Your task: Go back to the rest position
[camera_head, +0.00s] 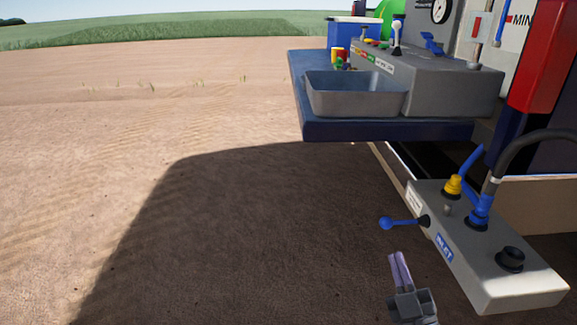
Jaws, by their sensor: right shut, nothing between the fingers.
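My right gripper (399,268) shows at the bottom right of the head view. Its two pale fingers are shut against each other, with nothing between them. It points up and slightly left, just below the blue-knobbed lever (398,222) on the grey inlet box (487,248). A gap of ground shows between the fingertips and the lever. My left gripper does not show.
The grey inlet box carries blue and yellow fittings and a dark hose (520,146). Behind it, a dark blue shelf (390,130) holds a grey tray (352,96) and a control panel (440,84). Bare soil on the left is open.

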